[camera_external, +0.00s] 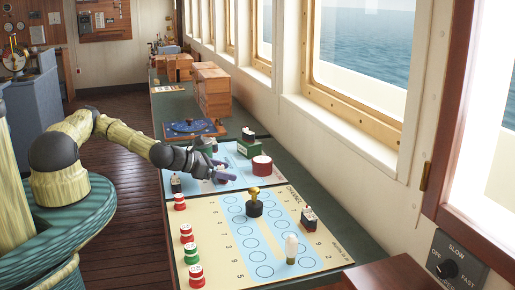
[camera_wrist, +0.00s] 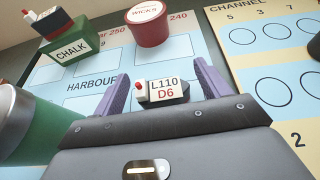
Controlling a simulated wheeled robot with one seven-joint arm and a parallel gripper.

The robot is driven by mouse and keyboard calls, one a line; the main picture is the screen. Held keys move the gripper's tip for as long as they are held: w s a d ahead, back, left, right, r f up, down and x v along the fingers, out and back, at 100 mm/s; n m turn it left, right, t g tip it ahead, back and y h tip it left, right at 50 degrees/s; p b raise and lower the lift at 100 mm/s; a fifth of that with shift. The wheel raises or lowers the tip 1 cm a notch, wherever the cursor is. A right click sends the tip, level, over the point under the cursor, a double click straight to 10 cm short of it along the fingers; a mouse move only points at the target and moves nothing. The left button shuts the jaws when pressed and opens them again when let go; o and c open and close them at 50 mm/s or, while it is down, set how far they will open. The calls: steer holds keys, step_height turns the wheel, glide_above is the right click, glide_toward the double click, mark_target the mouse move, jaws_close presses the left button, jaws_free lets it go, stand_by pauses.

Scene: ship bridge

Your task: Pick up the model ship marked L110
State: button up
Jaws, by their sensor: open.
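The model ship marked L110 (camera_wrist: 168,91) is small and dark with a white label reading L110 D6 and a small red-and-white part at one end. In the wrist view it shows between my two purple fingers, beyond the gripper's dark front edge. My gripper (camera_wrist: 161,78) is open, with one finger to each side of the ship; I cannot tell whether either touches it. In the external view my gripper (camera_external: 223,172) is low over the blue harbour sheet (camera_external: 238,182), and the ship is largely hidden or too small to make out there.
A red WICKS tub (camera_wrist: 149,24) and a green CHALK box (camera_wrist: 69,48) stand beyond the gripper. A green cylinder (camera_wrist: 32,128) is close at the left. The channel board (camera_external: 225,250) holds a black gold-topped piece (camera_external: 254,208), another small ship (camera_external: 309,219) and several red and green pieces.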

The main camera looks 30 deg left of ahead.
steer(key=shift+x, duration=1.1)
steer(key=c, duration=1)
steer(key=shift+r, duration=0.1)
step_height(320, 180, up, 10)
steer(key=shift+f, duration=0.1)
steer(key=shift+a, duration=0.1)
